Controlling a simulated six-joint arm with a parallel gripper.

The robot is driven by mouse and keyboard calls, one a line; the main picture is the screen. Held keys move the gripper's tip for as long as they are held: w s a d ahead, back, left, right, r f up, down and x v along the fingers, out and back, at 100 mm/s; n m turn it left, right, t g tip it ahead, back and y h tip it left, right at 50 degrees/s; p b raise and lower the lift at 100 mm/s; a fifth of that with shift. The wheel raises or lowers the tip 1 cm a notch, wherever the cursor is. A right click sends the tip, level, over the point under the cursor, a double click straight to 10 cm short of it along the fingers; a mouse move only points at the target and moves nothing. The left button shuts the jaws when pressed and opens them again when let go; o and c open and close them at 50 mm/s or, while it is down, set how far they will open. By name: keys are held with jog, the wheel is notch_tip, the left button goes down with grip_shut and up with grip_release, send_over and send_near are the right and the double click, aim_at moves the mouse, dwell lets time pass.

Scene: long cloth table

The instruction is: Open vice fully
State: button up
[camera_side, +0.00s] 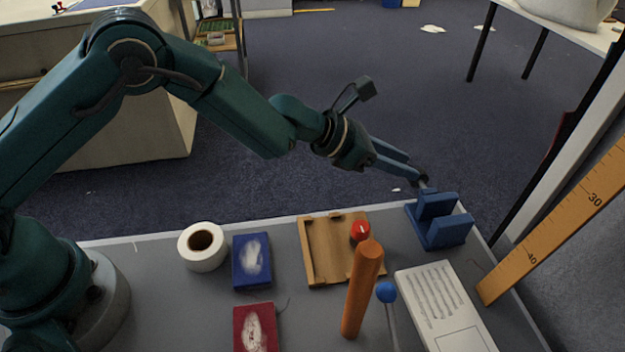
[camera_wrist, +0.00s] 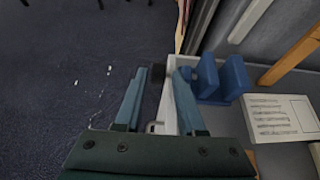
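A blue vice (camera_side: 446,232) stands at the far right corner of the table, with a visible gap between its two upright jaws. It also shows at the right of the wrist view (camera_wrist: 236,78). A small dark knob (camera_side: 424,178) sits at the vice's far side, and in the wrist view the knob (camera_wrist: 157,76) lies between the fingertips. My gripper (camera_side: 414,174) is at the knob, just beyond the table's far edge. In the wrist view my gripper's fingers (camera_wrist: 162,78) are apart, and the knob does not fill the space between them. Whether either finger touches it is unclear.
A white printed sheet (camera_side: 440,305), an orange cylinder (camera_side: 362,290), a blue ball on a stick (camera_side: 386,292) and a wooden tray (camera_side: 322,262) with a red object (camera_side: 360,231) are nearer. A yellow ruler (camera_side: 560,225) leans at right. Floor lies beyond the edge.

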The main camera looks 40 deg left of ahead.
notch_tip(320, 180, up, 4)
jog(key=shift+t+h, duration=0.6)
jog(key=shift+w+d+f, duration=0.5)
jog(key=shift+f, duration=0.75)
jog(key=shift+w+d+f, duration=0.5)
jog(key=shift+w+f, duration=0.05)
jog(key=shift+f, duration=0.65)
jog(key=shift+w+d+f, duration=0.5)
jog(key=shift+f, duration=0.75)
grip_shut()
